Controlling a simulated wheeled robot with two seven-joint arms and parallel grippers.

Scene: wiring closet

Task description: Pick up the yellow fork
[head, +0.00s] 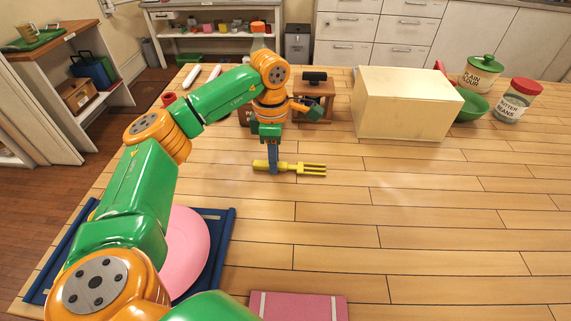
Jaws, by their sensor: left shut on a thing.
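The yellow fork (307,169) is low over the wooden table, near the middle of the head view, with its tines pointing right. My left gripper (273,166) comes down on it from above and is shut on its handle. A short end of the handle sticks out to the left of the fingers. I cannot tell whether the fork touches the table. My right gripper is not in view.
A cream box (405,103) stands behind and to the right. A green bowl (472,106), a flour jar (481,74) and a beans jar (517,100) are beside it. A pink plate (187,250) lies on a blue tray (222,240) at front left. The table's right side is clear.

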